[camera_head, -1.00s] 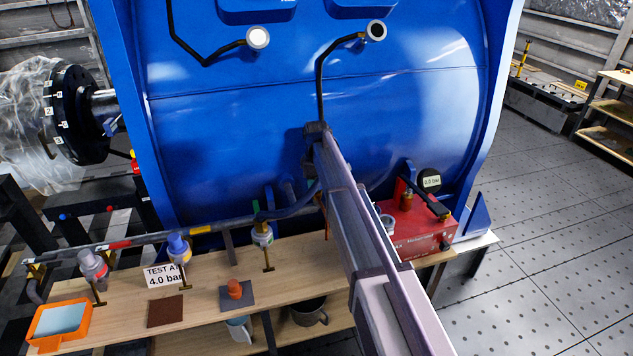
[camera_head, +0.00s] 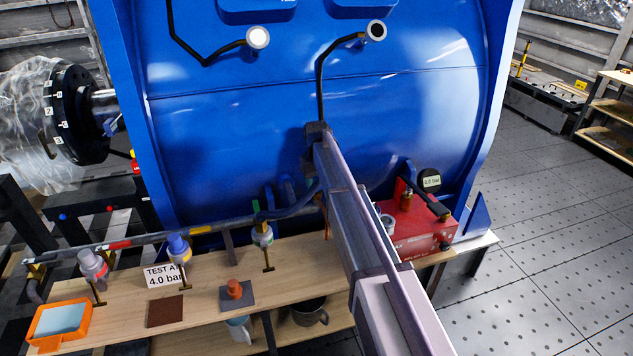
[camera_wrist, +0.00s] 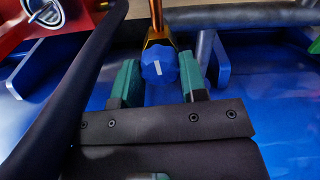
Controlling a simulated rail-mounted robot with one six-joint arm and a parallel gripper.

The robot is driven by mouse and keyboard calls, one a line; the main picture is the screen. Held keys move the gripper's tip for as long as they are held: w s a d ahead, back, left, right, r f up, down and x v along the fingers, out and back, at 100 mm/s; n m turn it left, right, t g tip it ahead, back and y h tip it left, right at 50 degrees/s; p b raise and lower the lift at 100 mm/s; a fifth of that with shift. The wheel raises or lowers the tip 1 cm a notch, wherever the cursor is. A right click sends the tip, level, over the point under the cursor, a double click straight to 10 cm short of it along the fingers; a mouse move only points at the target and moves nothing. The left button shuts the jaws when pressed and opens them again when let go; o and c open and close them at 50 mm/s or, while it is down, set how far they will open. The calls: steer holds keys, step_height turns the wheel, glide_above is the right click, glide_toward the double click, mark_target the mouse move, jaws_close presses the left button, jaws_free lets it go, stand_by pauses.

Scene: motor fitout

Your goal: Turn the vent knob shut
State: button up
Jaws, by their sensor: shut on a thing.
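In the wrist view, the blue lobed vent knob (camera_wrist: 150,60) sits on a brass fitting (camera_wrist: 157,36) and carries a short white line, pointing nearly upright in the picture. My gripper (camera_wrist: 159,70) has a teal finger on each side of the knob and is shut on it. In the head view, my arm hides the gripper and the knob, in front of the big blue motor housing (camera_head: 230,130).
A black hose (camera_wrist: 75,85) runs close by on the left of the wrist view. The red pump box (camera_head: 425,240) with a 0.0 bar gauge (camera_head: 431,181) stands right of my arm. A pipe (camera_head: 140,240) with valves runs above the wooden bench (camera_head: 205,310).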

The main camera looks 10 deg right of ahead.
mark_target(316, 183)
steer(key=shift+m, duration=0.6)
steer(key=o, duration=0.9)
step_height(316, 183, up, 11)
steer(key=p, duration=1)
steer(key=shift+f+p, duration=0.1)
steer(key=shift+p, duration=0.3)
